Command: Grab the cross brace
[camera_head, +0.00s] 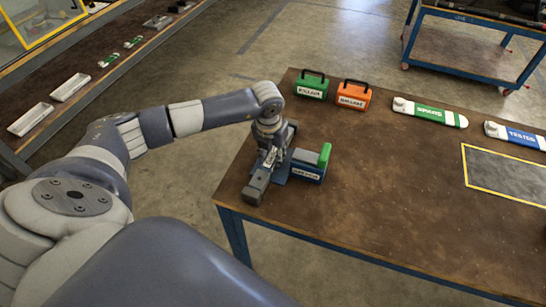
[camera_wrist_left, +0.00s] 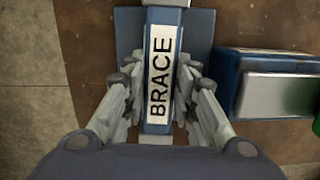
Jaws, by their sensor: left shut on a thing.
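The cross brace (camera_wrist_left: 160,70) is a blue bar with a white label reading BRACE. In the left wrist view it runs lengthwise between the fingers of my left gripper (camera_wrist_left: 160,95). The fingers touch it from both sides, and the gripper is shut on it. A flat blue plate lies under the brace. In the head view my left gripper (camera_head: 270,158) points down at the near left corner of the brown table and hides most of the brace. My right gripper is in neither view.
Green (camera_head: 312,88) and orange (camera_head: 354,95) cases stand behind. Green (camera_head: 430,112) and blue (camera_head: 512,134) labelled pieces lie farther right. The table's middle (camera_head: 390,190) is clear.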

